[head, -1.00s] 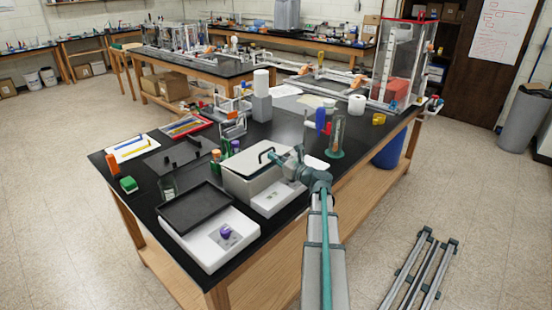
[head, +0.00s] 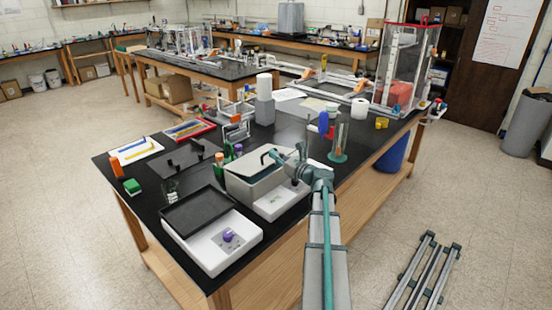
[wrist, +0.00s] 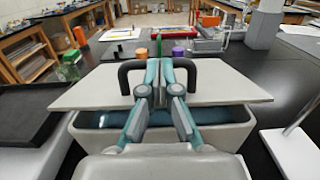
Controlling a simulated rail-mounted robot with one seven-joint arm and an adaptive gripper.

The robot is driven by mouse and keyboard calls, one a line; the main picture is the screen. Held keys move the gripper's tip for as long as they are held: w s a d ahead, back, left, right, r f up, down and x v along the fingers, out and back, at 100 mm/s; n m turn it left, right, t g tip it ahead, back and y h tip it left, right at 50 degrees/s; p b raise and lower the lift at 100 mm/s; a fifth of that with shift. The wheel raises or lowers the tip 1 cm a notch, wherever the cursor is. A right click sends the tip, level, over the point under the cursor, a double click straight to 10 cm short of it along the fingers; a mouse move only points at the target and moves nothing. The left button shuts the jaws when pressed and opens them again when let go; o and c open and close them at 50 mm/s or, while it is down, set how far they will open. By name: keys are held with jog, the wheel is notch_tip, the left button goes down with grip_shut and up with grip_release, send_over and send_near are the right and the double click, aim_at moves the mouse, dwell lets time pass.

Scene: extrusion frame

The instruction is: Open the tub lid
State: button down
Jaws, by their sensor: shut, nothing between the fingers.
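The tub (head: 246,190) is a pale grey box at the front of the black bench. Its flat grey lid (wrist: 92,92) lies tilted, with the near edge raised off the rim. A gap shows the dark inside of the tub (wrist: 75,133) below that edge in the wrist view. A black loop handle (wrist: 126,76) stands on the lid. My gripper (wrist: 160,72) is over the lid at the middle of the handle, between its two posts. Its fingers are shut and hold nothing. They hide the middle of the handle, so I cannot tell exactly how they touch it.
A white tray or stand (head: 280,203) is close on the right. Several bottles (head: 219,160) stand behind the tub. A glass cylinder on a green base (head: 338,140) is farther right.

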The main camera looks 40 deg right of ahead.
jog(key=shift+w+r, duration=0.2)
jog(key=shift+r, duration=0.3)
jog(key=w+r, duration=0.1)
jog(key=w+r+p, duration=0.1)
jog(key=r, duration=0.1)
jog(key=w+r, duration=0.1)
jog(key=r, duration=0.1)
jog(key=shift+w+a+r+p, duration=0.1)
jog(key=shift+w+a+p, duration=0.15)
jog(key=shift+w+p, duration=0.15)
jog(key=w+r, duration=0.3)
jog(key=w, duration=0.2)
jog(key=shift+a+r, duration=0.15)
jog(key=shift+a, duration=0.3)
